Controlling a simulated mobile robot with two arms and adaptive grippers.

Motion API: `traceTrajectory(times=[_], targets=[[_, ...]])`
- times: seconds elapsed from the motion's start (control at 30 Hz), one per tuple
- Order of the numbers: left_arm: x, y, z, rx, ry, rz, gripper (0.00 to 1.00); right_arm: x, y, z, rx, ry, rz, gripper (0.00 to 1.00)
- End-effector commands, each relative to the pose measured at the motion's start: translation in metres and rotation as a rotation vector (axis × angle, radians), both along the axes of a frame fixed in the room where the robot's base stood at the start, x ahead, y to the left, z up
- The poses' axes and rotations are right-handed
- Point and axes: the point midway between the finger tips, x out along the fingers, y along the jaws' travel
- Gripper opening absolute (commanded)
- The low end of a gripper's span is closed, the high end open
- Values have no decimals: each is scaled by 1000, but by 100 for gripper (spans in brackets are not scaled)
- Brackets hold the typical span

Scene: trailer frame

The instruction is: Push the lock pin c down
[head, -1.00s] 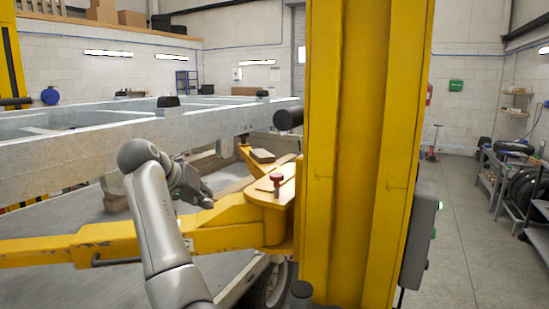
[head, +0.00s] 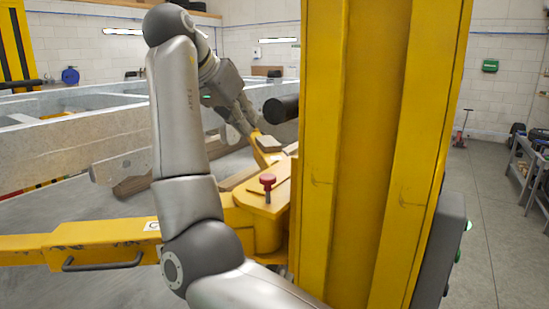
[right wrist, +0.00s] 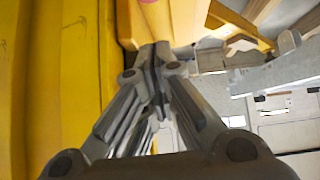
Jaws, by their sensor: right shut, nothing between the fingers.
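A lock pin with a red knob (head: 268,180) stands upright on the flat plate over the joint of the yellow lift arm (head: 236,220), beside the yellow post; its knob stands clear above the plate. I cannot read a label that marks it as c. My right gripper (head: 247,122) is higher in the picture than the pin and a little left of it, apart from it. In the right wrist view its fingers (right wrist: 155,52) are together and empty. A pink-red patch at that view's top edge may be the knob. My left gripper is not in view.
The tall yellow post (head: 370,150) rises close on the right, with a grey box (head: 440,250) on its side. A dark cylinder (head: 281,108) juts left from the post above the pin. The grey trailer frame (head: 75,140) spans the left.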

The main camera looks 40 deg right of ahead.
Motion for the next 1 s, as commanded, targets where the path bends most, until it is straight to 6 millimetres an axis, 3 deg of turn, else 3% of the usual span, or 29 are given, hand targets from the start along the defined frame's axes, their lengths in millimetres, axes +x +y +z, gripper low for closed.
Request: traceTrajectory(times=[0.4, 0.87, 1.0], targets=[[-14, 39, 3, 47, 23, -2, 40, 3, -7, -6, 0, 1, 1, 0], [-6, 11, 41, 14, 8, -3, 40, 24, -67, -68, 0, 5, -1, 0], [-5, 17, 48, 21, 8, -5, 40, 24, -66, -87, 0, 4, 2, 0]])
